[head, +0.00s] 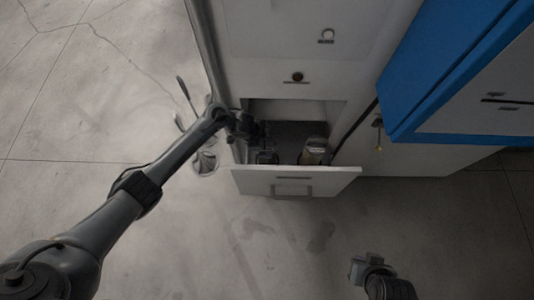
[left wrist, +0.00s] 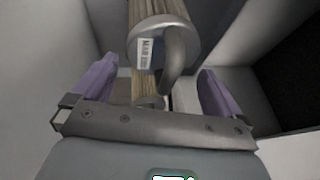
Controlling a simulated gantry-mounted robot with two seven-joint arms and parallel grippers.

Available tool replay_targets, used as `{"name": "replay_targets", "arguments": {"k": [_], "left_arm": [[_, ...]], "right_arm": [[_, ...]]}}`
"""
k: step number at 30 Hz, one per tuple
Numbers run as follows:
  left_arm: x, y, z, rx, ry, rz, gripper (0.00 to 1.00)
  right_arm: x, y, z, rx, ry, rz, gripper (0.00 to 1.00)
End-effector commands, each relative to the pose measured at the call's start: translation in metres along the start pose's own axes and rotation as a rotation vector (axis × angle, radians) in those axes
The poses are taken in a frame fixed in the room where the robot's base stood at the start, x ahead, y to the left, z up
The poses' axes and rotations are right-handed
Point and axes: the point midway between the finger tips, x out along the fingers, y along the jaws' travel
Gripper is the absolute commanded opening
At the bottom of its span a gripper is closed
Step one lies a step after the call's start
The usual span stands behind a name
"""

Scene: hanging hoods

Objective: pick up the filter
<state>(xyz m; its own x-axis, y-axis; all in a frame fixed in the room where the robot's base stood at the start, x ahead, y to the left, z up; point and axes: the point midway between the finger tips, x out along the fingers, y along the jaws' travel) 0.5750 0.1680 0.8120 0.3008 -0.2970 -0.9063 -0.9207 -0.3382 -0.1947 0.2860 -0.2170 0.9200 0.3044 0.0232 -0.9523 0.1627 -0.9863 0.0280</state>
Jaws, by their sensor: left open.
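The filter shows in the left wrist view as a tan, pleated body with a round grey metal end cap (left wrist: 163,38), a white label and a curved handle. In the head view it is a small tan and dark shape (head: 314,150) in the right part of the open drawer (head: 325,183). My left gripper (head: 266,156) is at the drawer's left part, left of the filter. In the left wrist view its purple fingers (left wrist: 158,75) are apart, with the handle between and beyond them; no contact shows. My right gripper (head: 362,268) is low in the head view, away from the drawer; its jaws are unclear.
The drawer walls stand close around my left gripper. The white cabinet front (head: 290,40) rises behind the drawer. A blue-edged unit (head: 450,60) stands at the right. The concrete floor (head: 220,250) in front is clear.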

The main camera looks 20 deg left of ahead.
Motion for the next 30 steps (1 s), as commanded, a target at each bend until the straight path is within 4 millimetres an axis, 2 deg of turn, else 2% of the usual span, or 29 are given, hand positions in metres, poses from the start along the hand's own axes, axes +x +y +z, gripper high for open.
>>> {"name": "replay_targets", "arguments": {"k": [1,6,15,17,24,30], "left_arm": [[0.010,0.000,0.001,-0.001,0.001,0.001,1.00],[0.025,0.000,0.001,0.000,0.000,0.000,1.00],[0.028,-0.001,0.001,0.000,0.000,-0.001,1.00],[0.028,-0.001,0.001,0.000,0.000,-0.001,0.92],[0.028,-0.001,0.001,0.000,0.000,-0.001,0.56],[0.026,-0.002,-0.001,0.001,0.002,-0.004,0.55]], "right_arm": [[0.005,0.000,0.001,-0.001,0.000,0.001,0.00],[0.010,0.002,0.003,-0.007,0.001,0.006,0.00],[0.010,0.003,0.003,-0.010,0.000,0.009,0.00],[0.010,0.003,0.003,-0.010,0.000,0.009,0.00],[0.010,0.002,0.003,-0.006,0.001,0.006,0.00],[0.009,0.001,0.002,-0.001,0.002,0.002,0.00]]}}
